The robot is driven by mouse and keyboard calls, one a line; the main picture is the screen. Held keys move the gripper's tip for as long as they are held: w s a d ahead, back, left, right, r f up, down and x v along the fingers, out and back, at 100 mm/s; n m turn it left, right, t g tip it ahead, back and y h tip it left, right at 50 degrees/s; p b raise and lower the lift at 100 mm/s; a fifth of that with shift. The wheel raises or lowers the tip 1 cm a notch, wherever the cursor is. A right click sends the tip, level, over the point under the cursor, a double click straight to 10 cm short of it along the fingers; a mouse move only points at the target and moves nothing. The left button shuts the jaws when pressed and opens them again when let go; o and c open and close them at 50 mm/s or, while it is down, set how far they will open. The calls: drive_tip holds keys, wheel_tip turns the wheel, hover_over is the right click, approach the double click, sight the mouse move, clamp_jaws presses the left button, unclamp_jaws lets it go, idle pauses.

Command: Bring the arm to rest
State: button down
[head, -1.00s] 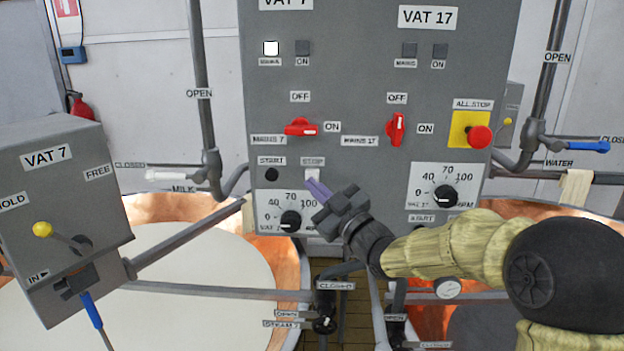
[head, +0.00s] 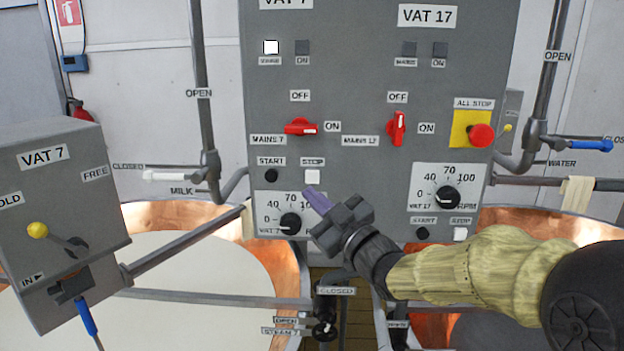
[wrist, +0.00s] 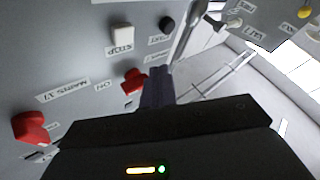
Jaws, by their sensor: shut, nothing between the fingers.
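My gripper (head: 318,200) is shut and empty, its purple-grey fingertips together. In the head view it hangs in front of the grey control panel (head: 345,70), just below and right of the white STOP button (head: 312,177) on the VAT 7 side. The fingertips look apart from the button, though the depth gap is hard to judge. My gripper also shows in the wrist view (wrist: 158,80), with the white STOP button (wrist: 123,34) and the black START button (wrist: 166,23) beyond it. The arm comes in from the right.
Red switches (head: 300,127) and (head: 397,129), a red ALL STOP button (head: 481,135) and dials (head: 290,222) and (head: 446,197) sit on the panel. A VAT 7 box (head: 60,200) stands left. Copper vats and pipes lie below.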

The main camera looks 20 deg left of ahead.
drive_tip(key=w+d+f+m+h, duration=0.1)
drive_tip(key=d+f+m+h, duration=0.8)
drive_tip(key=d+f+h, duration=0.65)
drive_tip(key=s+d+f+m+g+h, duration=0.1)
drive_tip(key=s+d+f+m+g, duration=0.3)
drive_tip(key=s+d+f, duration=0.3)
drive_tip(key=s+d+f+m+g+h, duration=0.1)
drive_tip(key=s+d+f+m+g, duration=0.2)
drive_tip(key=s, duration=0.9)
drive_tip(key=d+f+g, duration=0.2)
drive_tip(key=d+f, duration=0.2)
drive_tip(key=d, duration=0.2)
drive_tip(key=shift+s+d+f+m, duration=0.2)
drive_tip(key=shift+d+f+m, duration=0.1)
drive_tip(key=shift+m, duration=0.1)
drive_tip(key=shift+h, duration=0.25)
drive_tip(key=shift+w, duration=0.1)
